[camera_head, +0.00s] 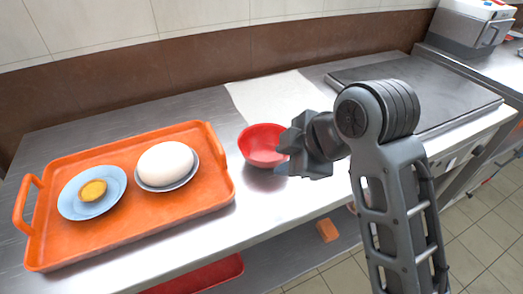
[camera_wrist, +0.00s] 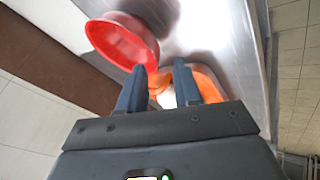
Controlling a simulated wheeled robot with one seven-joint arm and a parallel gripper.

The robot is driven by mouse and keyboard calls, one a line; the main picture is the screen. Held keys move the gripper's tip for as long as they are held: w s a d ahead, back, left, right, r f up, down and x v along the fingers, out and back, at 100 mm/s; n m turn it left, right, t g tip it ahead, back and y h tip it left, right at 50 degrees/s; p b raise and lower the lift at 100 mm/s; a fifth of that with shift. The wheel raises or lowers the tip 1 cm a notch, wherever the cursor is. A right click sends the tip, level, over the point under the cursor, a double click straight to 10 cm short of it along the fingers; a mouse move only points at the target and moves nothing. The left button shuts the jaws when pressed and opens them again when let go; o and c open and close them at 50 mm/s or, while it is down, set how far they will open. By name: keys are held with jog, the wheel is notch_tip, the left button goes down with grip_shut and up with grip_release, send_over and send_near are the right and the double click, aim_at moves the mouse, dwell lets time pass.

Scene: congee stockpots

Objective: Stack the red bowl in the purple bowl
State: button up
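The red bowl (camera_head: 262,146) stands upright on the steel counter, just right of the orange tray. It also shows in the wrist view (camera_wrist: 122,42), at the upper left, outside the fingers. My gripper (camera_head: 284,156) is beside the right side of the red bowl; whether it touches the rim I cannot tell. In the wrist view my gripper (camera_wrist: 159,82) has its fingers apart with nothing held between them. I see no clearly purple bowl; a pale grey-blue dish (camera_head: 168,184) sits under a large white egg-shaped object on the tray.
The orange tray (camera_head: 215,195) has raised handles and also holds a light-blue dish (camera_head: 75,205) with a yellow item. A pale sheet (camera_head: 262,97) lies behind the red bowl. A dark flat plate (camera_head: 440,85) is at the right. The counter's front edge is close to my gripper.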

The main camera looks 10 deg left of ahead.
aim_at(268, 162)
jog(key=x, duration=0.7)
jog(key=shift+w+a+r, duration=0.1)
jog(key=shift+w+a, duration=0.3)
jog(key=shift+w, duration=0.1)
jog(key=shift+c, duration=0.2)
grip_shut()
